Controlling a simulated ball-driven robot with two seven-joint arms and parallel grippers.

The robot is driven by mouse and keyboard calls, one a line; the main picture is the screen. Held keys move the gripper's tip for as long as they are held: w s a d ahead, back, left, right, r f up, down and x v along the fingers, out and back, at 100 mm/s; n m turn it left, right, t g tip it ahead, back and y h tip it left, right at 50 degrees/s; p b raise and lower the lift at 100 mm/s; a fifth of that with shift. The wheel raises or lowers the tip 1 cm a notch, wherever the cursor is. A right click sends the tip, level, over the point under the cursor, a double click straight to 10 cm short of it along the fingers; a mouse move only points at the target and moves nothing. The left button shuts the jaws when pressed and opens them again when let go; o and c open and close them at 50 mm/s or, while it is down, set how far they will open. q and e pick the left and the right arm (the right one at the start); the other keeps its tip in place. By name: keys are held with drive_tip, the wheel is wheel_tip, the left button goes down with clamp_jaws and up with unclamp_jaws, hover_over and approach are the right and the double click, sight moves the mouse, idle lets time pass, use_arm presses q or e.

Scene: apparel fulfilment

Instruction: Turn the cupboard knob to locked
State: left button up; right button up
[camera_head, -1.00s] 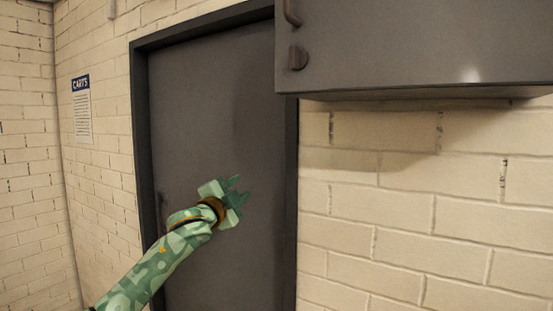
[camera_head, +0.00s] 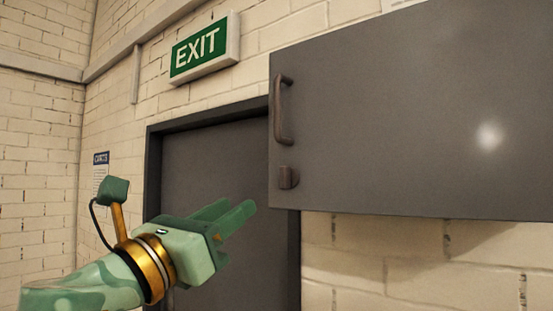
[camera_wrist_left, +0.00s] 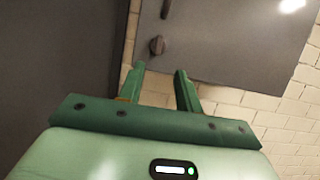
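The grey wall cupboard (camera_head: 400,120) hangs at the upper right of the head view. Its dark knob (camera_head: 288,177) sits near the door's lower left corner, below a vertical bar handle (camera_head: 282,108). In the left wrist view the knob (camera_wrist_left: 157,45) shows beyond the fingertips, slightly left of the middle. My left gripper (camera_head: 242,208) is open and empty, to the left of the knob and a little lower, not touching it. In the wrist view the two fingers (camera_wrist_left: 160,72) stand apart. My right gripper is not in view.
A grey door (camera_head: 215,180) in a dark frame stands behind my left arm. A green EXIT sign (camera_head: 200,50) is above it. A notice (camera_head: 101,172) hangs on the brick wall at left. The wall below the cupboard (camera_head: 400,260) is clear.

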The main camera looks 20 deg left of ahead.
sight(282, 176)
use_arm(q)
drive_tip(key=p+x, duration=0.3)
drive_tip(key=x, duration=0.8)
drive_tip(key=shift+w+r, duration=0.1)
drive_tip(key=shift+w, duration=0.2)
drive_tip(key=shift+w+d+r, duration=0.15)
drive_tip(key=shift+w+d, duration=0.1)
drive_tip(key=shift+w, duration=0.25)
clamp_jaws()
